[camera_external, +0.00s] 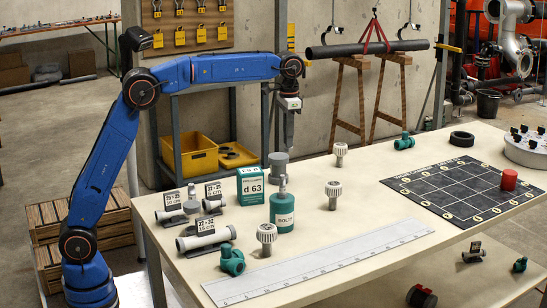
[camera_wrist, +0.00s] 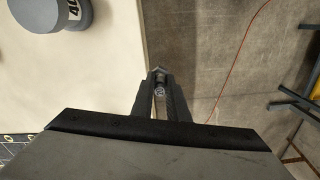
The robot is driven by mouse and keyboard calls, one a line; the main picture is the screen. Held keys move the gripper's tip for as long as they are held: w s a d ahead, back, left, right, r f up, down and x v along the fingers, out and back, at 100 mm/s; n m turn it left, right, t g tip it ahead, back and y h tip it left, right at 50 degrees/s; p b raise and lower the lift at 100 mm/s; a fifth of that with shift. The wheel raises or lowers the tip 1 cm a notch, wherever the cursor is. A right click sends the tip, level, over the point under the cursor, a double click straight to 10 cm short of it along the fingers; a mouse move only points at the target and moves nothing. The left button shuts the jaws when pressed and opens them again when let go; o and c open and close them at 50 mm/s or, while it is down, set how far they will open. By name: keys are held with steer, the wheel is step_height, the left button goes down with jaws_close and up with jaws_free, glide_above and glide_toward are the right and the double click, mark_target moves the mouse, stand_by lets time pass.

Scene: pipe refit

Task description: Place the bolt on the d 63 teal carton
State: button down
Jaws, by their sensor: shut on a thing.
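My gripper (camera_external: 289,112) hangs at the far edge of the table, above and to the right of the teal d 63 carton (camera_external: 251,188) in the external view. In the wrist view my gripper (camera_wrist: 160,80) is shut on the bolt (camera_wrist: 159,92), a small grey piece with a round marked end between the fingers. The fingers hide much of the bolt, and I cannot make it out in the external view. The carton stands upright on the table, beside a teal container labelled BOLTS (camera_external: 282,213). The carton is not in the wrist view.
Ribbed grey plugs (camera_external: 333,194), labelled pipe pieces (camera_external: 205,237) and a long ruler (camera_external: 320,262) lie around. The grid mat (camera_external: 440,190) is at right.

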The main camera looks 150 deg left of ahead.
steer(key=w+d+r, duration=0.2)
steer(key=w+d, duration=0.1)
steer(key=w, duration=0.1)
steer(key=w+d+r, duration=0.3)
steer(key=w, duration=0.1)
steer(key=w+d+r, duration=0.3)
steer(key=w+d, duration=0.1)
steer(key=shift+d, duration=0.1)
steer(key=w+d+r, duration=0.4)
steer(key=w+d, duration=0.1)
steer(key=d, duration=0.3)
steer(key=w+d+r, duration=0.4)
steer(key=w+d, duration=0.1)
steer(key=d, duration=0.2)
glide_above(250, 170)
step_height(250, 170, down, 9)
steer(key=shift+f, duration=0.15)
steer(key=shift+f, duration=0.15)
steer(key=c, duration=1.7)
jaws_free()
